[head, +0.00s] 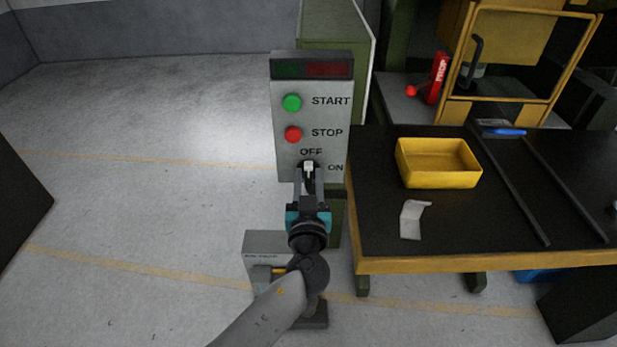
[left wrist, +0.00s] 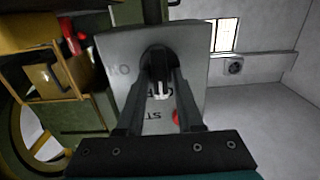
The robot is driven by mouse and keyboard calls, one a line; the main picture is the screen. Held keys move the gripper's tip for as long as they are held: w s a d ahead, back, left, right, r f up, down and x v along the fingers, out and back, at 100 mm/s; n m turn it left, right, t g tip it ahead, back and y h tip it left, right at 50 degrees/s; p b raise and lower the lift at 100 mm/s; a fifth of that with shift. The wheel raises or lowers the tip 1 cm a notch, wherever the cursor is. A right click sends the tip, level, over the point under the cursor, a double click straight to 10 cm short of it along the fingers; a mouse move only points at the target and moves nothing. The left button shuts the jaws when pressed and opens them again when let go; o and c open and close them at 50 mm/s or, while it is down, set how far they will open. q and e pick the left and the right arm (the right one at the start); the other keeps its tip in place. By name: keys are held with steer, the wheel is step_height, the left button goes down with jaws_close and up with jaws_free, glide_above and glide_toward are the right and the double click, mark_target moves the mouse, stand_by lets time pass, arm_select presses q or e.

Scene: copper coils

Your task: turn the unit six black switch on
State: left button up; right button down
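A grey control panel (head: 283,135) stands upright in the head view, with a green START button (head: 292,103) and a red STOP button (head: 293,134). Below them is the black rotary switch (left wrist: 158,60), with OFF printed above it and ON to its right. Its white mark points towards OFF. My left gripper (head: 308,176) is at the switch and hides most of it in the head view. In the left wrist view the two fingers (left wrist: 161,82) lie on either side of the switch handle. I cannot tell whether they press on it. My right gripper is out of view.
A black-topped table (head: 380,225) stands close on the panel's right, holding a yellow bin (head: 438,180), a bent metal piece (head: 412,220) and long dark bars. A grey box (head: 262,243) sits low beneath my left arm. The floor left of the panel is clear.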

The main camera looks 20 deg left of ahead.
arm_select(q)
jaws_close()
steer(key=shift+m, duration=0.3)
steer(key=m+b, duration=0.2)
steer(key=shift+d+m, duration=0.1)
steer(key=shift+m, duration=0.2)
steer(key=m+b, duration=0.1)
steer(key=m, duration=0.3)
steer(key=shift+w+d, duration=0.1)
steer(key=m, duration=1)
steer(key=shift+d+f+m, duration=0.15)
steer(key=shift+d+m, duration=0.05)
steer(key=shift+m, duration=0.1)
stand_by(0.4)
